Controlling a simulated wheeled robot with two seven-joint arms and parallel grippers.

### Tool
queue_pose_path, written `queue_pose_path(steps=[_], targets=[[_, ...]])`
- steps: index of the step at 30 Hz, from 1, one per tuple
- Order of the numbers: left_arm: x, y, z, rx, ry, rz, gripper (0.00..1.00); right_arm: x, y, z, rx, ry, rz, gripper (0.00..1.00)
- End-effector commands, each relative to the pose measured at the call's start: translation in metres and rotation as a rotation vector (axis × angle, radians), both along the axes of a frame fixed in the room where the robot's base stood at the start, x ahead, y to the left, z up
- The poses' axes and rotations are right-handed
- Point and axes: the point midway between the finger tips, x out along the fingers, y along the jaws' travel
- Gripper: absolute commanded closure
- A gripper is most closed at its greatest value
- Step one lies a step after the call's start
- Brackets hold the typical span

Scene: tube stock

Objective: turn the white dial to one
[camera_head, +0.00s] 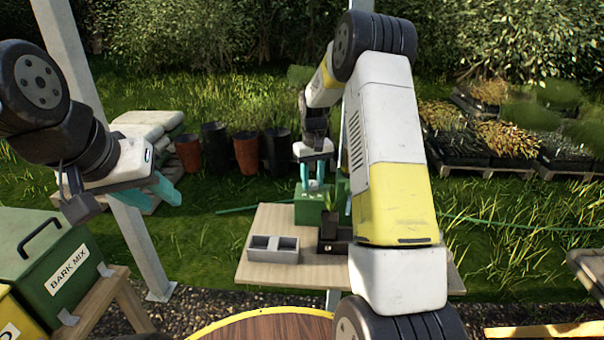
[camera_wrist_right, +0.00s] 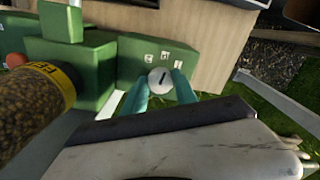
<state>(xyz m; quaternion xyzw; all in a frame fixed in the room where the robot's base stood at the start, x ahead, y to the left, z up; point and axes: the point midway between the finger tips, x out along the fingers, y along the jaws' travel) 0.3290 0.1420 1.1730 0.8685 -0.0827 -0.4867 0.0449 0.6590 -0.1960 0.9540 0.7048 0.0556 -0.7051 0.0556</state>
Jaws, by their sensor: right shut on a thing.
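The white dial (camera_wrist_right: 160,79) sits on the face of a green box (camera_wrist_right: 133,54) in the right wrist view. A dark pointer line shows on the dial, and small white labels are spaced in an arc beside it; their marks are too small to read. My right gripper (camera_wrist_right: 160,89) has its teal fingers on either side of the dial, shut on it. In the head view the green box (camera_head: 309,210) stands at the back of the table, with my right gripper (camera_head: 313,182) over it. My left gripper (camera_head: 166,190) is raised at the left, empty, its teal fingers apart.
The wooden table (camera_head: 258,237) holds a grey two-cell block (camera_head: 272,249) and a dark box (camera_head: 334,236). A green bark mix bin (camera_head: 45,262) stands at the lower left. A speckled cylinder with a yellow band (camera_wrist_right: 36,100) is beside the green box. My right arm covers the table's right part.

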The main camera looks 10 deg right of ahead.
Motion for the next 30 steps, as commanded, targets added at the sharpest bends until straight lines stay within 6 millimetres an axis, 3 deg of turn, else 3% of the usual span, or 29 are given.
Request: queue_pose_path(steps=[18, 30], targets=[[0.0000, 0.0000, 0.0000, 0.000, 0.000, 0.000, 0.64, 0.0004, 0.0012, 0.0007, 0.000, -0.001, -0.484, 1.00], [0.0000, 0.0000, 0.0000, 0.000, 0.000, 0.000, 0.64, 0.0006, 0.0014, 0.0008, 0.000, -0.001, -0.625, 1.00]])
